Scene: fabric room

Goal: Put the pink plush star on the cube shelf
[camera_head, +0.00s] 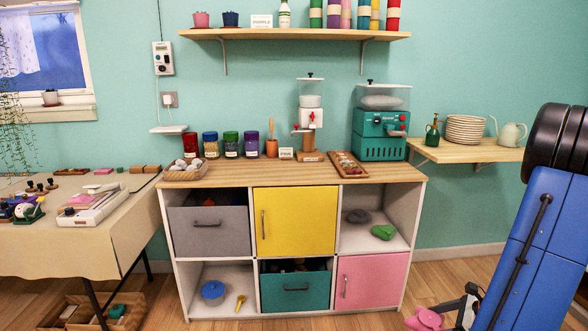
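The pink plush star (425,320) is at the bottom edge of the head view, right of the cube shelf (250,276), and partly cut off. My gripper (440,311) comes in from the right with its dark fingers at the star and appears shut on it; the fingertips are partly hidden. The cube shelf is white with a wooden top. Its upper right compartment is open and holds a grey soft thing (358,216) and a green one (383,232). The lower left compartment is open and holds a blue pot (213,291) and a yellow thing (240,302).
A grey drawer (210,237), yellow door (294,220), teal drawer (295,289) and pink door (370,280) fill the other compartments. Jars and dispensers stand on top. A cloth-covered table (60,248) is at left. A side shelf (470,152) with plates projects at right.

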